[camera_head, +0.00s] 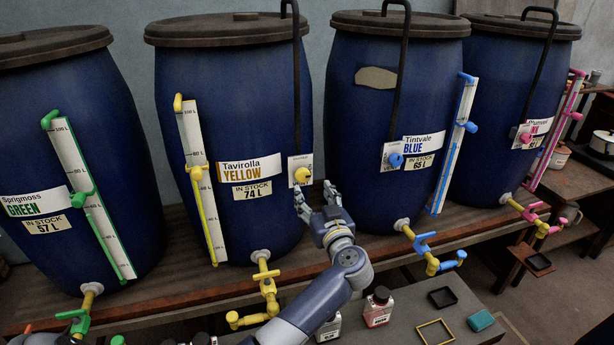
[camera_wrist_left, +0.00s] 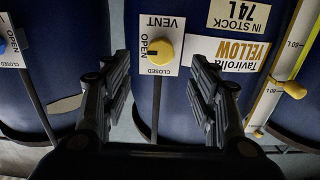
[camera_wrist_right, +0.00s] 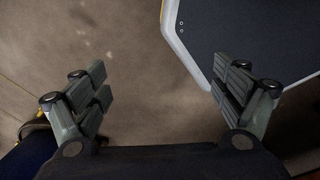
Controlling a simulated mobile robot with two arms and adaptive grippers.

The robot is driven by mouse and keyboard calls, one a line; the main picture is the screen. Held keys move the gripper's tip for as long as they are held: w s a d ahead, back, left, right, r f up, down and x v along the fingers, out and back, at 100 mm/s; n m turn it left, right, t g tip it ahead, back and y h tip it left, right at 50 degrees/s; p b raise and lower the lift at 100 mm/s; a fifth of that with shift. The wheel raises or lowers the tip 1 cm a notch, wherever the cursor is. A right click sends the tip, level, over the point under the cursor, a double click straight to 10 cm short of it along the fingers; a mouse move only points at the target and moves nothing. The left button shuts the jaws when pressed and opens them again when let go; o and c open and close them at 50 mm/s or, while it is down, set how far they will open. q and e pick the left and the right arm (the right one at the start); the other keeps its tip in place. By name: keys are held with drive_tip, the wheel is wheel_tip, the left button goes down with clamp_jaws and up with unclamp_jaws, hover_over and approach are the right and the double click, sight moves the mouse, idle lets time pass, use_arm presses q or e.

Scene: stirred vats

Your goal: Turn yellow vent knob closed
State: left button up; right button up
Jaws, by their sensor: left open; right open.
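The yellow vent knob (camera_head: 302,175) sits on a white plate (camera_head: 293,163) on the front of the blue barrel labelled Tavirolla Yellow (camera_head: 250,168). In the left wrist view the knob (camera_wrist_left: 160,48) is round, with OPEN and CLOSED printed beside it and a dark mark on its face near OPEN. My left gripper (camera_head: 317,200) is open just below and in front of the knob. Its fingers (camera_wrist_left: 160,92) stand apart either side of the knob's line, not touching it. My right gripper (camera_wrist_right: 165,90) is open and empty above the floor, away from the barrels.
Bottles (camera_head: 378,307) and small trays (camera_head: 442,297) lie on the grey table in front.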

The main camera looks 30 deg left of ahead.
sight(304, 177)
use_arm(q)
drive_tip(key=p+x, duration=0.1)
drive_tip(key=x, duration=0.7)
drive_tip(key=shift+w+a, duration=0.15)
drive_tip(key=shift+a, duration=0.05)
drive_tip(key=c, duration=1.1)
